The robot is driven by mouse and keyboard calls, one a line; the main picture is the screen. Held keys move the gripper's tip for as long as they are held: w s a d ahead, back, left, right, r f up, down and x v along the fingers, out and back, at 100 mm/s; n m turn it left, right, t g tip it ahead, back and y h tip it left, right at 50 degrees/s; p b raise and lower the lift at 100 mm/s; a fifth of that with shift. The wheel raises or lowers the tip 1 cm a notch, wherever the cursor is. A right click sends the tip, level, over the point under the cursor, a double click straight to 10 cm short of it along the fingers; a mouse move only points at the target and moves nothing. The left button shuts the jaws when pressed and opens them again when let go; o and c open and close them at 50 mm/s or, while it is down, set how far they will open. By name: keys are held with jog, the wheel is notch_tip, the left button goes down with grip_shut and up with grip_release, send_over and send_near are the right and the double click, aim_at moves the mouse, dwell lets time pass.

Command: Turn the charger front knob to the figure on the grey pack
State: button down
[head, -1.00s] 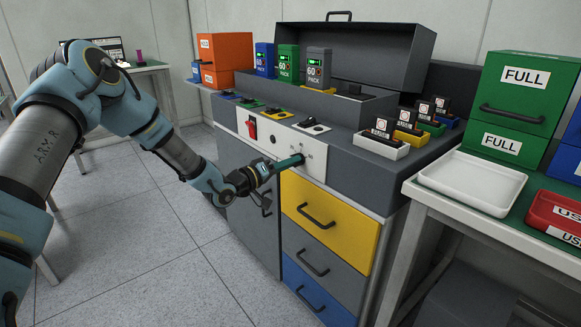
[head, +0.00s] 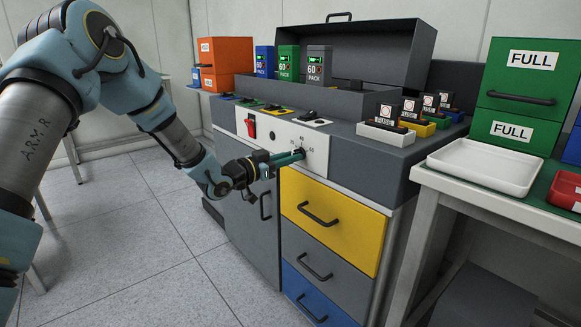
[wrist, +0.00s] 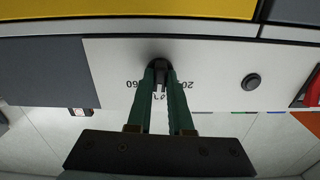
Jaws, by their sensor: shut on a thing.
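The grey pack (head: 314,70) stands at the right of the pack row and reads 60. The charger's white front panel (head: 262,140) carries the dark front knob (wrist: 160,66), with small figures around it. In the wrist view, 60 and 20 show upside down on either side; the figure between them is partly covered. My gripper (head: 299,154) reaches the panel from the left, its two green fingers shut on the knob. The fingers also show in the wrist view (wrist: 161,72), one on each side of the knob. The knob's pointer is too hidden to read.
A red switch (head: 250,127) and a round black button (head: 272,134) are left of the knob. The yellow drawer (head: 332,222) with its handle lies just below. Blue and green packs stand beside the grey one. A white tray (head: 485,168) is at right.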

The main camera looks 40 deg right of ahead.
jog(key=m+b, duration=1.1)
jog(key=shift+f, duration=0.1)
dwell(0.4)
jog(key=c, duration=0.8)
grip_release()
jog(key=a, duration=0.7)
jog(key=a+p, duration=0.1)
jog(key=a, duration=0.2)
jog(key=shift+w+a, duration=0.35)
jog(key=shift+a, duration=0.05)
